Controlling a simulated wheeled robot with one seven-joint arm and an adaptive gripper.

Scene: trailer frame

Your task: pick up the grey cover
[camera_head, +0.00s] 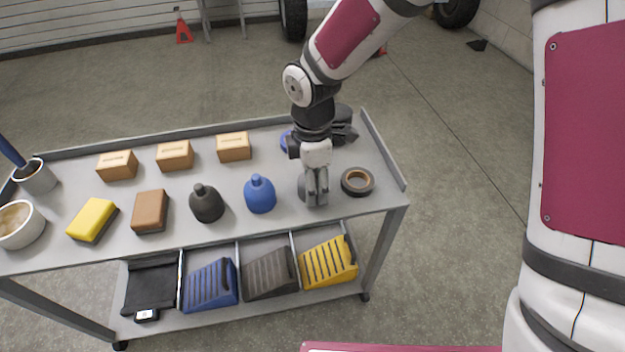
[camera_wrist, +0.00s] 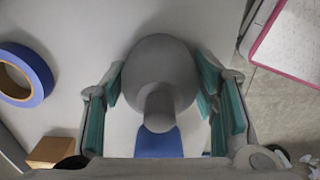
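The grey cover (camera_wrist: 160,72) is a rounded dome with a narrower knob, seen from above in the wrist view. In the head view only part of the grey cover (camera_head: 306,188) shows, on the table top near its front right, partly hidden behind my fingers. My gripper (camera_head: 317,200) points down at it. In the wrist view my gripper (camera_wrist: 162,103) is open, with a teal-padded finger on each side of the cover. Gaps show beside the knob; I cannot tell whether either pad touches the dome.
A blue cover (camera_head: 260,194) and a black cover (camera_head: 206,203) stand to the left. A dark tape roll (camera_head: 357,182) lies close on the right. A blue tape roll (camera_wrist: 24,76) and wooden boxes (camera_head: 234,147) are behind. The table's raised right edge (camera_head: 384,150) is near.

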